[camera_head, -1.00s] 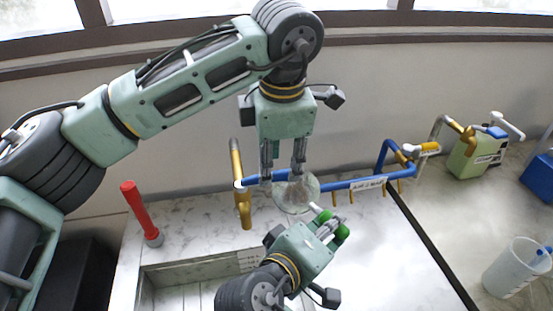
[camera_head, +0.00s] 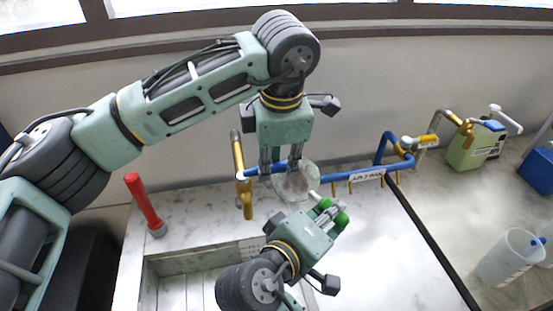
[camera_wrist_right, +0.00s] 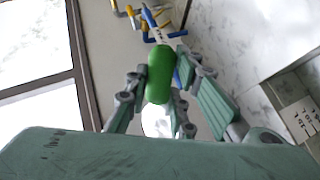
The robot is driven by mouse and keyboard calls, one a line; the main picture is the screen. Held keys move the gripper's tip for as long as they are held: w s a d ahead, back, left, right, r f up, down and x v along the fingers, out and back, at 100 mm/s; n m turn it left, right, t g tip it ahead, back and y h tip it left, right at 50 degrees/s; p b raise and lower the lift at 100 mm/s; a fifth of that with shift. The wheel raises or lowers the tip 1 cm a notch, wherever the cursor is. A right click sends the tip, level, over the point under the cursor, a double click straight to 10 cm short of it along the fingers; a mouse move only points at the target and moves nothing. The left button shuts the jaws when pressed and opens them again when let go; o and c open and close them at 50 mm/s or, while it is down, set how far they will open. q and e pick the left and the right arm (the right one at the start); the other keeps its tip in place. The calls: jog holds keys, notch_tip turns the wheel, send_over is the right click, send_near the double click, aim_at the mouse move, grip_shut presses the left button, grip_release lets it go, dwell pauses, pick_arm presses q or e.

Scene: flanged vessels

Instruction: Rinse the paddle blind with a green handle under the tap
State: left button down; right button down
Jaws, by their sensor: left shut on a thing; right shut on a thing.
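The paddle blind's pale round disc (camera_head: 297,182) hangs under my left gripper (camera_head: 283,168), whose fingers are shut at its upper rim. My right gripper (camera_head: 328,212) is shut on the green handle (camera_head: 341,219), just right of and below the disc. The right wrist view shows the green handle (camera_wrist_right: 160,75) between the fingers, with a pale round surface behind it, probably the disc. The join of handle and disc is not clear. The brass tap (camera_head: 247,198) is left of the disc, apart from it.
A sink (camera_head: 165,265) opens at the lower left, partly behind my right arm. A red-handled thing (camera_head: 142,200) stands at its back left. A blue pipe (camera_head: 335,178) runs behind the disc. A green canister (camera_head: 470,150) and a clear jug (camera_head: 508,257) stand at right.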

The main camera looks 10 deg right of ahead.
dwell(0.4)
pick_arm(q)
jog(key=m+b, duration=0.1)
jog(key=b, duration=0.1)
jog(key=s+m+b, duration=0.1)
jog(key=b, duration=0.1)
jog(key=shift+a+f, duration=0.1)
jog(key=shift+f, duration=0.1)
jog(key=shift+s+a+r+m+h+b, duration=0.1)
jog(key=shift+s+r+m+h+b, duration=0.25)
jog(key=shift+m+b, duration=0.3)
pick_arm(e)
notch_tip(320, 180, down, 5)
jog(key=shift+r, duration=0.1)
pick_arm(q)
jog(key=c, duration=1.6)
grip_release()
jog(key=shift+f, duration=0.1)
jog(key=shift+c, duration=0.2)
